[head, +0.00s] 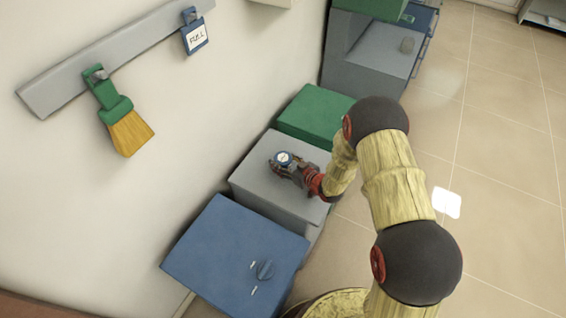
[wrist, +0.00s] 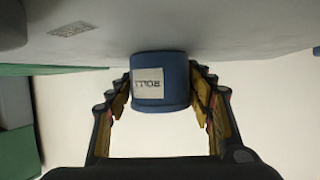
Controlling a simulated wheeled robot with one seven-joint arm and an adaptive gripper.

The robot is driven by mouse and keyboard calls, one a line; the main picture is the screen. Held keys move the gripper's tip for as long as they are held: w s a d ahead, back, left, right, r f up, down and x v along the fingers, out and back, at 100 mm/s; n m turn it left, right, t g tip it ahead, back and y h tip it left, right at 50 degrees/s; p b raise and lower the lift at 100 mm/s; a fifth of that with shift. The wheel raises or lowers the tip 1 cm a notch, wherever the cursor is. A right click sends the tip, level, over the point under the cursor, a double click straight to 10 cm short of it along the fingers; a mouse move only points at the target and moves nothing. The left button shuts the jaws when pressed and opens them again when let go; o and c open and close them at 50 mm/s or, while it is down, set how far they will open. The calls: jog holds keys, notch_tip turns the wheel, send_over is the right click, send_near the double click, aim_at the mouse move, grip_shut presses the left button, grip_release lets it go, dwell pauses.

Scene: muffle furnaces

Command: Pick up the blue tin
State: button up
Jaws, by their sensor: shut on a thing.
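The blue tin (wrist: 174,71) is a small blue cylinder with a pale printed label on its side. In the head view the tin (head: 284,157) shows as a small round blue and white top over the grey box. My gripper (head: 288,164) is shut on it. In the wrist view the fingers of my gripper (wrist: 160,92) lie against its left and right sides. The tin looks to be at the grey surface (wrist: 225,30); I cannot tell whether it touches it.
The grey box (head: 262,190) stands between a blue box (head: 225,255) with a knob and a green box (head: 312,112). A brush (head: 125,125) and a blue tag (head: 195,37) hang from a wall rail (head: 60,85). The tiled floor (head: 500,130) at right is clear.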

jog(key=c, duration=0.6)
